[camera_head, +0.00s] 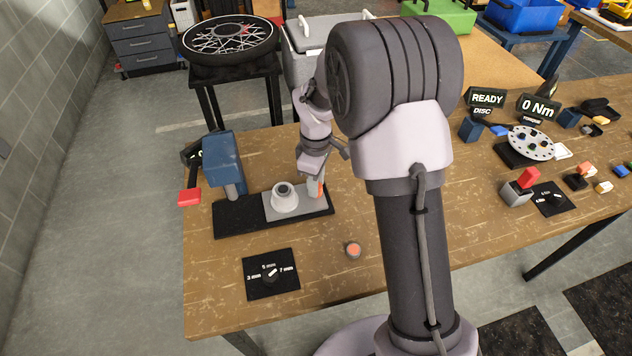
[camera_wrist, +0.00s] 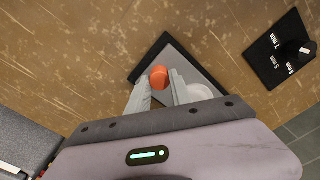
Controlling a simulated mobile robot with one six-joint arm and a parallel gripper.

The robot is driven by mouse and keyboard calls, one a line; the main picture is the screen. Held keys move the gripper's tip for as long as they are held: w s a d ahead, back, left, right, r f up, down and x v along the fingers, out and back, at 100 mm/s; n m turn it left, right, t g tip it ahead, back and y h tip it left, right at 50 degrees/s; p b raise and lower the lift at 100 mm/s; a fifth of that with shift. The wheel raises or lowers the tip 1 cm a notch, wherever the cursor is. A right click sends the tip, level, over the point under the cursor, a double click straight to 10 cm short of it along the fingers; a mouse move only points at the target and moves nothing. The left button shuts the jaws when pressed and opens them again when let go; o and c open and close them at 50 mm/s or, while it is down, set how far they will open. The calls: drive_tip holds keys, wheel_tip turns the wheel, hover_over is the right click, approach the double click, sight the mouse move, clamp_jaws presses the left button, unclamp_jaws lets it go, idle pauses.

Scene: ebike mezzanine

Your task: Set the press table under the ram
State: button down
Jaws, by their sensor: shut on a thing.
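The press has a blue head (camera_head: 222,160) with a grey ram (camera_head: 233,191) below it, over the left part of a black base (camera_head: 238,217). The grey press table (camera_head: 270,212) sits on the right part of the base, off to the right of the ram. It carries a white cone-shaped part (camera_head: 285,198) with a dark top. My gripper (camera_head: 315,188) is at the table's right end, shut on its orange knob (camera_wrist: 158,77). In the wrist view the grey table (camera_wrist: 182,64) is partly hidden by my fingers.
A dial panel (camera_head: 270,274) marked in mm and a round orange button (camera_head: 353,250) lie in front of the press. A red lever end (camera_head: 189,197) sticks out at the left. A wheel on a stand (camera_head: 228,40) is behind. Other small stations fill the right side.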

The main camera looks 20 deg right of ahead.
sight(283, 188)
drive_tip(key=a+p, duration=0.1)
drive_tip(key=a, duration=0.7)
drive_tip(key=shift+a, duration=0.2)
drive_tip(key=c, duration=1.1)
unclamp_jaws()
drive_tip(key=shift+c, duration=0.2)
wheel_tip(283, 188, up, 17)
drive_tip(key=p, duration=0.5)
drive_tip(key=shift+r+p, duration=0.2)
drive_tip(key=shift+p, duration=0.2)
